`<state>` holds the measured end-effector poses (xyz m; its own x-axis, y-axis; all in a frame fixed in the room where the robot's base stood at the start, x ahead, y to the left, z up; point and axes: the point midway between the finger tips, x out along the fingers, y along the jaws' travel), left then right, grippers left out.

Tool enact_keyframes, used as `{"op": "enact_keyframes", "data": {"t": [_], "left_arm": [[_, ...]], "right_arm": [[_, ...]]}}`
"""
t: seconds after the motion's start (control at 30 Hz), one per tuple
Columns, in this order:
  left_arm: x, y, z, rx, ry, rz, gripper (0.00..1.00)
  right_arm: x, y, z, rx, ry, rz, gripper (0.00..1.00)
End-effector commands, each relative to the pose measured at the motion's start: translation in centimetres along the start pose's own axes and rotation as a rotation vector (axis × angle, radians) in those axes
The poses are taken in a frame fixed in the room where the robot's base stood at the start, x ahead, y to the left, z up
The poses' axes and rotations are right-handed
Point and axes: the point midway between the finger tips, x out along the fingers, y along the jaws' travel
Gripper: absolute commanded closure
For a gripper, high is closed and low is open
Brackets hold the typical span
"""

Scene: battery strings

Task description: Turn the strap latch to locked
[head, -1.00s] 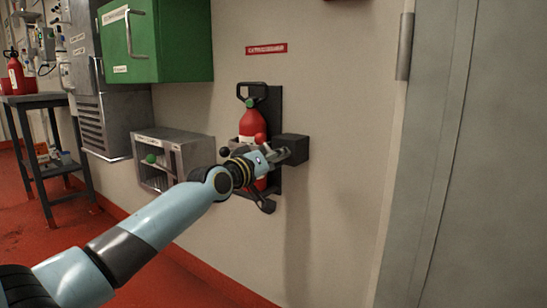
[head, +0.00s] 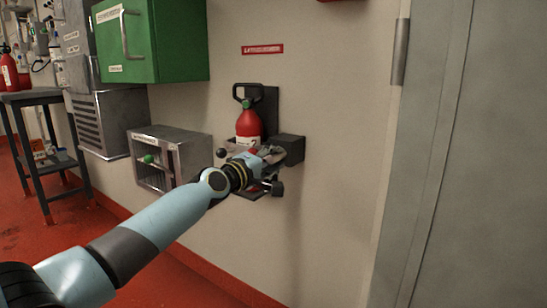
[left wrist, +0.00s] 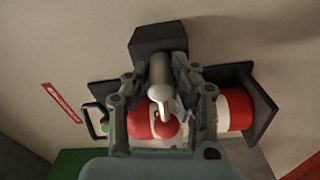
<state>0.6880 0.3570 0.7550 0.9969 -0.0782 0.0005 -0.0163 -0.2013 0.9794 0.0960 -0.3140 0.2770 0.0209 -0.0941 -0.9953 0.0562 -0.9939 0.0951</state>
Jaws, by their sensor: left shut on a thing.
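A red bottle (head: 248,122) with a white label band stands upright in a dark wall bracket (head: 270,103). It also shows sideways in the left wrist view (left wrist: 237,110). A black block (head: 291,146) sticks out at the bracket's right side. My left gripper (head: 272,154) is in front of the bottle's lower part, beside this block. In the left wrist view a light grey rounded lever, the strap latch (left wrist: 159,75), lies between the fingers, and the gripper is shut on it. The gripper hides much of the latch in the head view, so its exact angle is unclear.
A grey open box (head: 150,178) with a green knob is mounted left of the bracket. A green cabinet (head: 165,45) hangs above it. A grey door (head: 470,160) stands at the right. The wall between the bracket and the door is clear.

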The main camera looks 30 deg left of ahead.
Motion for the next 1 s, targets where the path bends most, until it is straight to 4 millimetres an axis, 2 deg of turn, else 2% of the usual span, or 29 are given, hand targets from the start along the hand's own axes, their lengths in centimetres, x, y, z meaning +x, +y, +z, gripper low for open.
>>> {"op": "enact_keyframes", "data": {"t": [0.53,0.57,0.7,1.0], "left_arm": [[-0.05,-0.22,0.01,-0.022,0.000,-0.004,1.00],[-0.05,-0.22,0.00,-0.022,0.000,-0.004,0.73],[-0.04,-0.18,0.00,-0.022,0.000,-0.003,0.55],[-0.16,-0.10,-0.01,-0.021,0.000,-0.002,0.54]], "right_arm": [[0.18,0.01,0.28,0.000,-0.001,0.000,0.66],[0.18,0.02,0.28,0.000,-0.001,0.000,0.66],[0.17,0.02,0.28,0.000,-0.002,0.000,0.66],[0.08,0.10,-0.03,0.000,0.002,0.001,0.66]]}}
